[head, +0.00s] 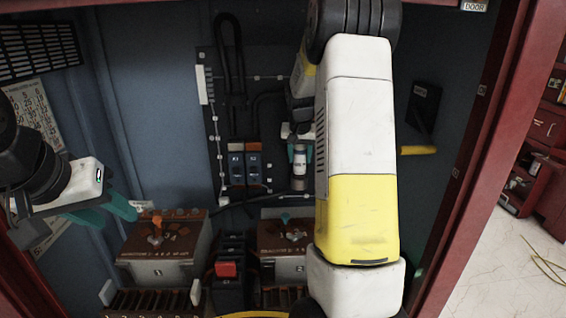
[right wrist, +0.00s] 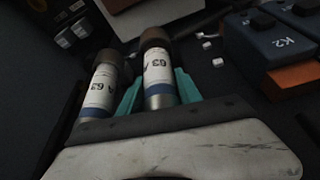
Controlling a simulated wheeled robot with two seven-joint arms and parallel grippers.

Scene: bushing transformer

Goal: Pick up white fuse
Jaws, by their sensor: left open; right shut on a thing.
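A white fuse (head: 299,163) with a dark cap and a metal lower end stands upright at the back panel. In the right wrist view the held fuse (right wrist: 158,75) has a white "63 A" label and sits between the teal fingers of my right gripper (right wrist: 158,88). My right gripper (head: 300,151) is shut on this fuse, at the panel. A second, similar fuse (right wrist: 100,92) stands just left of it in the right wrist view, outside the fingers. My left gripper (head: 112,210) is open and empty at the left, far from the fuses.
Two blue breakers (head: 244,166) with orange-brown tops are left of the fuse. Two brown-topped transformer units (head: 160,240) with insulators stand below, with a red-topped block (head: 227,270) between them. My right arm hides part of the panel. Red cabinet frame (head: 500,130) bounds the right side.

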